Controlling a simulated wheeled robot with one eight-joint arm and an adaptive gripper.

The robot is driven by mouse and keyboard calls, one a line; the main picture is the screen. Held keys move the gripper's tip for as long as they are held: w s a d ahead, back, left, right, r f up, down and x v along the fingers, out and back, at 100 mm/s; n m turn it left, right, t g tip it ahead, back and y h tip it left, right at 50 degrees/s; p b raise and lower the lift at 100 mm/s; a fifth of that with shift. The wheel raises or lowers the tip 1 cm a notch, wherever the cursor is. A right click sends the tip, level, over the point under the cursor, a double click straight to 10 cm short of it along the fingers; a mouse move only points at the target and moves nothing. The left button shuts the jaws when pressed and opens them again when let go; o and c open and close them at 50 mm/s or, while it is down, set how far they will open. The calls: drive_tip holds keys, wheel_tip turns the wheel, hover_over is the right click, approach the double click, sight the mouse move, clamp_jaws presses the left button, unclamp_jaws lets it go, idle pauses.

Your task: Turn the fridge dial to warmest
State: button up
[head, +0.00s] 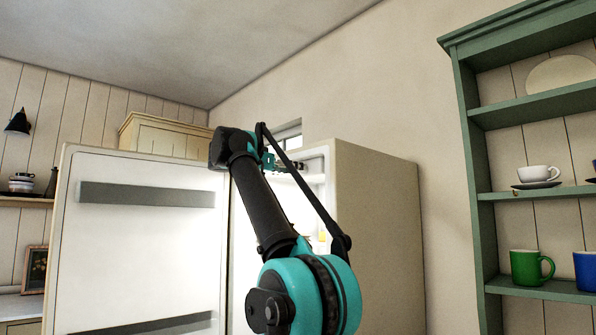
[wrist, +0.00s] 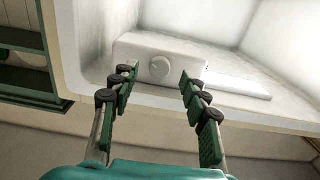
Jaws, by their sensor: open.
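The fridge (head: 375,225) stands with its door (head: 140,240) swung open to the left in the head view. In the wrist view the fridge dial (wrist: 160,67) is a round, pale knob on a white housing (wrist: 200,58) inside the fridge. My gripper (wrist: 158,75) is open, its two green-padded fingers apart, one on each side of the dial in the picture. I cannot tell how far the fingertips are from the dial. In the head view my gripper (head: 290,165) reaches into the upper part of the fridge. The dial is not visible there, and its setting cannot be read.
A bright white strip (wrist: 238,85) sits right of the dial housing. A green shelf unit (head: 470,170) with a white cup (head: 539,174), a green mug (head: 525,267) and a blue mug (head: 587,270) stands at the right. The open door bounds the left side.

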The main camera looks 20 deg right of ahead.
drive_tip(key=shift+x, duration=1.2)
drive_tip(key=shift+c, duration=0.4)
clamp_jaws()
